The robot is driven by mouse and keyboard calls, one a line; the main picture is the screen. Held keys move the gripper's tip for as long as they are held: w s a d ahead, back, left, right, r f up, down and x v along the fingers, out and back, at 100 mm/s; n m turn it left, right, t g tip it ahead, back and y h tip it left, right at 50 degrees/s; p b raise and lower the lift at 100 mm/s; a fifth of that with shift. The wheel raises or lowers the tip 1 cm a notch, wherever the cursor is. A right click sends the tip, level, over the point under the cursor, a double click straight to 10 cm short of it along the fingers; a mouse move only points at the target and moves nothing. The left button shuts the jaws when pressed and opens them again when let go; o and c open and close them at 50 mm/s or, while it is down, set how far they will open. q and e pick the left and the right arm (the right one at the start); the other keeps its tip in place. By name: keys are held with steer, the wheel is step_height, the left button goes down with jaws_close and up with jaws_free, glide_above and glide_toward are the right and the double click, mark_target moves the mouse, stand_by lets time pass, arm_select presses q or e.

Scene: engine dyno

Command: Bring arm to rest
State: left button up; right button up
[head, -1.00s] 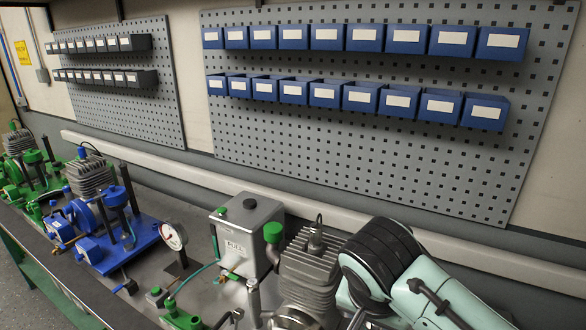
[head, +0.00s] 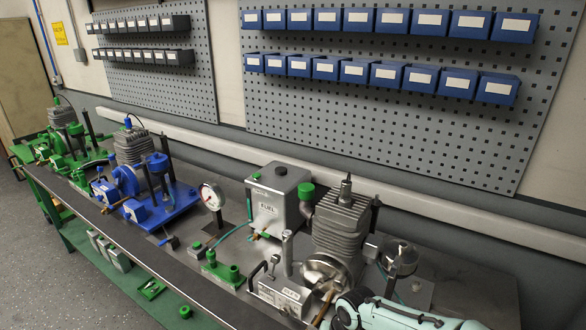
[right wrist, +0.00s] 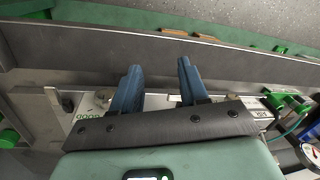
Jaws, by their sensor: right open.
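My right arm (head: 390,314), pale teal with dark parts, shows at the bottom right of the head view, low in front of the bare metal engine (head: 340,230). Its gripper shows in the right wrist view (right wrist: 158,72), with two blue fingers apart and nothing between them. The fingers point toward the dark front edge strip (right wrist: 150,45) of the bench. I cannot tell how far above the bench they are. My left gripper is in neither view.
The bench holds a fuel tank (head: 275,205), a dial gauge (head: 212,197), a blue engine (head: 150,180) and a green engine (head: 65,140). Blue bins (head: 390,72) hang on the pegboard behind. Small parts lie on the green lower shelf (head: 100,270). Floor at left is clear.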

steer(key=s+f+y, duration=0.1)
steer(key=s+f, duration=0.2)
steer(key=f, duration=0.4)
steer(key=s+f+g+y, duration=0.1)
steer(key=s+f, duration=0.2)
steer(key=f, duration=0.3)
steer(key=s+f+y, duration=0.1)
steer(key=s+f, duration=0.2)
steer(key=f, duration=0.4)
steer(key=s+d+f+m+h, duration=0.1)
steer(key=s+d+f, duration=0.2)
steer(key=s+f, duration=0.7)
steer(key=s, duration=0.4)
steer(key=shift+s+f+m, duration=0.25)
steer(key=shift+f+m, duration=0.05)
steer(key=shift+m, duration=0.1)
